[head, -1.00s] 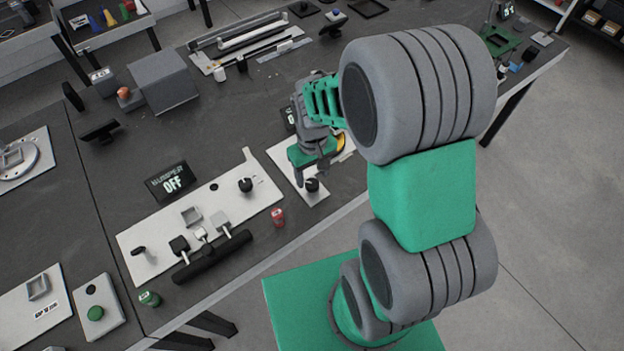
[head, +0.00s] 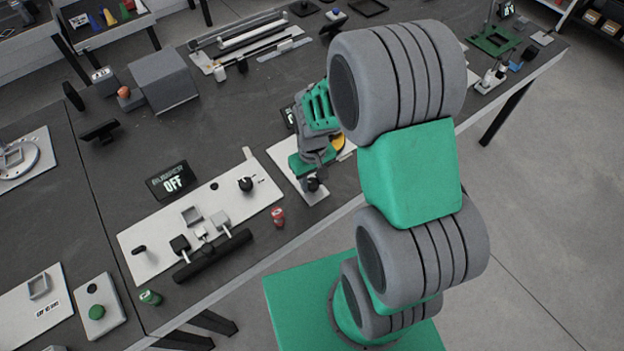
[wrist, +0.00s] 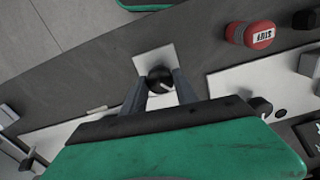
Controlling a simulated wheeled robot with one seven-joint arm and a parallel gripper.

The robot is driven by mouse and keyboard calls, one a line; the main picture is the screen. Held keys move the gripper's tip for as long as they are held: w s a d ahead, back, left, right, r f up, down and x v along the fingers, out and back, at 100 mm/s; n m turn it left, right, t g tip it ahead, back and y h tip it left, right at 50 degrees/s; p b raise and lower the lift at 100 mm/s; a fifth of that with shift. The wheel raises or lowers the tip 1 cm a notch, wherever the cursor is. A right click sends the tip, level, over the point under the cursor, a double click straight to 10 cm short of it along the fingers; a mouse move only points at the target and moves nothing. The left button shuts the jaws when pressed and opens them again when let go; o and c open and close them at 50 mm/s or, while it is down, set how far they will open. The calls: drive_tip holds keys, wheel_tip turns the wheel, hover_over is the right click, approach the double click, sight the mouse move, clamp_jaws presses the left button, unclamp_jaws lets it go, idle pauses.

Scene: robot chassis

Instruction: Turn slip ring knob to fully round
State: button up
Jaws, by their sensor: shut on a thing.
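A black round knob (wrist: 160,79) with a pale mark stands on a small white plate (wrist: 148,58). In the head view the knob (head: 313,185) is partly covered by my gripper, and the plate (head: 313,198) lies near the table's front edge. My gripper (wrist: 160,84) has one finger on each side of the knob and is shut on it. In the head view my gripper (head: 308,182) points down over the plate. The direction of the knob's mark against any plate marking is too small to read.
Left of the plate is a long white panel (head: 150,262) with another black knob (head: 245,184) and several switches. A red cylinder (head: 278,217) stands close by, between panel and table edge.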

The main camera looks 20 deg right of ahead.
clamp_jaws()
drive_tip(key=shift+m, duration=0.4)
drive_tip(key=m, duration=0.2)
drive_tip(key=shift+m, duration=0.4)
drive_tip(key=shift+m+b, duration=0.45)
drive_tip(key=shift+m, duration=1.65)
drive_tip(key=o, duration=0.9)
unclamp_jaws()
drive_tip(key=shift+o, duration=0.2)
drive_tip(key=shift+r, duration=0.1)
